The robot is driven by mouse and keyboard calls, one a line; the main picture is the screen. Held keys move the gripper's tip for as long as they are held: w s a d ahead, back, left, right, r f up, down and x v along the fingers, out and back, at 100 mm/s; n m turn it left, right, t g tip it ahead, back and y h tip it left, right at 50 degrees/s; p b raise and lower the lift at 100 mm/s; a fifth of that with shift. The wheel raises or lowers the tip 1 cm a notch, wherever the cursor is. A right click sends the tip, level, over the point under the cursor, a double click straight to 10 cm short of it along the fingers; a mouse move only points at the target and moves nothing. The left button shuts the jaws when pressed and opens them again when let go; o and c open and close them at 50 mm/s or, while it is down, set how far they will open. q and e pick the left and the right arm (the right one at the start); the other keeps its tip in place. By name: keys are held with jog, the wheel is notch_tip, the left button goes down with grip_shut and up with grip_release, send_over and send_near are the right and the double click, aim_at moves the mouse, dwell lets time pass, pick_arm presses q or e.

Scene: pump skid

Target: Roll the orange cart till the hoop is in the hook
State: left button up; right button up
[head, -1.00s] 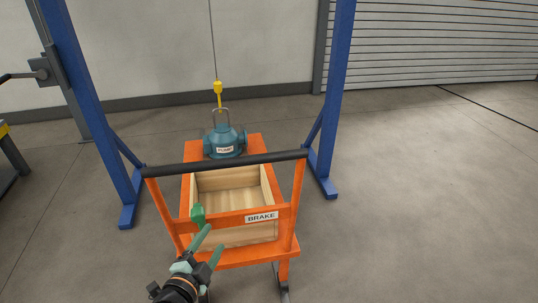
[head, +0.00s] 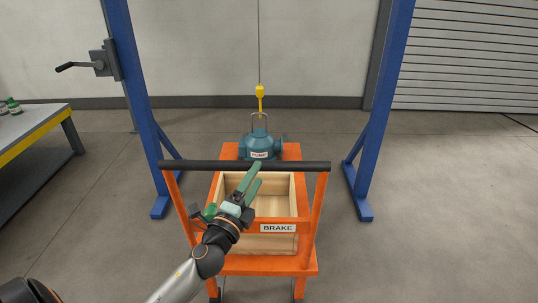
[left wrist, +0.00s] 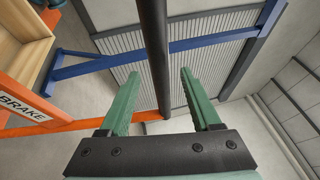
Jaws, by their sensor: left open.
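The orange cart (head: 270,264) stands in front of me with its black handle bar (head: 295,166) across the near side. A blue-green pump (head: 259,147) sits at its far end, with a grey hoop (head: 252,121) on top. A yellow hook (head: 260,91) hangs from a cable and overlaps the hoop's top in the head view; I cannot tell whether they engage. My left gripper (head: 254,177) is open at the handle bar. In the left wrist view the bar (left wrist: 154,45) runs between its fingers (left wrist: 160,95). My right gripper is out of view.
Blue gantry posts (head: 136,100) and (head: 385,105) stand either side of the cart's far end. A bench (head: 35,135) stands at left. The floor at right is clear.

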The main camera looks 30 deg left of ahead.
pick_arm(q)
jog(key=x, duration=0.8)
jog(key=shift+p, duration=0.45)
jog(key=shift+d, duration=0.1)
grip_shut()
dwell(0.8)
